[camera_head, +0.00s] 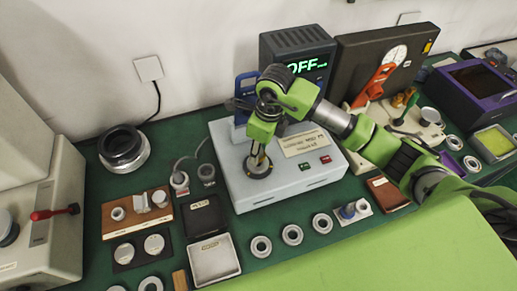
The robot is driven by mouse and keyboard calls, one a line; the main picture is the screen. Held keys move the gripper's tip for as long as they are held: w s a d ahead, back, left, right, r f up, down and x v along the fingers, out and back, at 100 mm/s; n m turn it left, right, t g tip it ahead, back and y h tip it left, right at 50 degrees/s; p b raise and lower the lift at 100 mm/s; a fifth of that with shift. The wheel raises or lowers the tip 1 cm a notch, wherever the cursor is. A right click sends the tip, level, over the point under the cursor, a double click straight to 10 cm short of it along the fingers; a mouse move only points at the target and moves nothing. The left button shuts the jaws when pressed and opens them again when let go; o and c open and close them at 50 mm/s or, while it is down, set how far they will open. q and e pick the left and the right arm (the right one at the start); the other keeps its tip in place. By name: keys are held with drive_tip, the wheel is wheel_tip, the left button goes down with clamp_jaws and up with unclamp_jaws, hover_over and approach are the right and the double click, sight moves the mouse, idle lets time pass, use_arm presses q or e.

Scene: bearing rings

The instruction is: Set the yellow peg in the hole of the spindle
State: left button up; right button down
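The spindle (258,170) is a dark round fitting with a pale ring on top of the light grey machine box (235,190) in the middle of the bench. My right gripper (257,155), on the green arm from the right, points down right above the spindle. Its fingers are shut on the small yellow peg (257,160), which is mostly hidden between them. The peg looks about upright over the middle of the spindle. I cannot tell whether its lower end is inside the hole. My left gripper is not in view.
A box with a green OFF display (306,66) and a dark gauge case (388,60) stand behind. Several loose rings (292,234) lie in front. A wooden block (137,213), a black tray (204,215) and a white tray (214,262) are to the left.

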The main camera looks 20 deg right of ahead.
drive_tip(key=shift+f+b, duration=1.35)
drive_tip(key=shift+f, duration=0.15)
drive_tip(key=c, duration=1.4)
unclamp_jaws()
